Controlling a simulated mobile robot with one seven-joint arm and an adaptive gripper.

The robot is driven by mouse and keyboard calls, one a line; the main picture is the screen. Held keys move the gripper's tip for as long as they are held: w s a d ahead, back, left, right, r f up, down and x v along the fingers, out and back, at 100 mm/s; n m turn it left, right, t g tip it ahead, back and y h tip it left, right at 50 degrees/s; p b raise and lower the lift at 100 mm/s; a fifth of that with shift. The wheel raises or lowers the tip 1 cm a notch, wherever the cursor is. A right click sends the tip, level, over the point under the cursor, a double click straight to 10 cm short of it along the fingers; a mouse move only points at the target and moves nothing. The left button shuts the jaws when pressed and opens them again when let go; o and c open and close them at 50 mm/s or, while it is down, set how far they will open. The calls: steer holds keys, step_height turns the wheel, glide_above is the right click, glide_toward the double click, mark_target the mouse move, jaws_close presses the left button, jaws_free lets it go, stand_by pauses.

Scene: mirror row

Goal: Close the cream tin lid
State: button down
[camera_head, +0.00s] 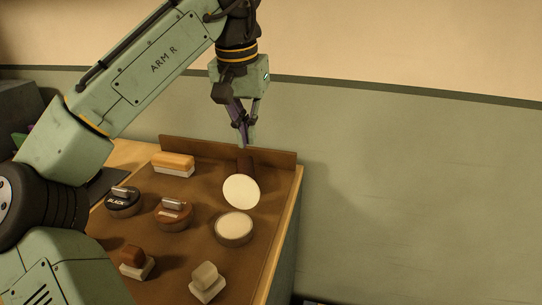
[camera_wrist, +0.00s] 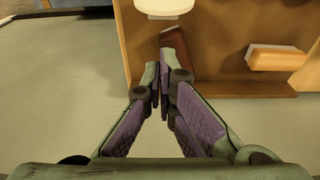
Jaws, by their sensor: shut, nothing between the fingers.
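The cream tin (camera_head: 234,240) is a round brown tin with pale cream inside, near the right side of the brown work mat. Its pale round lid (camera_head: 241,191) stands open, tilted up at the tin's far side. My gripper (camera_head: 243,146) is shut and empty, pointing down above and behind the lid, apart from it. In the wrist view the shut fingertips (camera_wrist: 162,65) are near a dark brown block. A pale round piece, probably the lid (camera_wrist: 165,5), is cut off by the top edge there.
The dark brown block (camera_head: 245,161) stands behind the lid, by the low back board (camera_head: 280,158). A green wall is behind.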

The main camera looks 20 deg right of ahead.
mark_target(243, 189)
steer(key=f, duration=0.8)
steer(key=shift+w+d+f+p, duration=0.25)
steer(key=shift+w+f+p, duration=0.05)
steer(key=shift+w+f, duration=0.1)
steer(key=shift+w+d+f, duration=0.1)
steer(key=shift+f, duration=0.4)
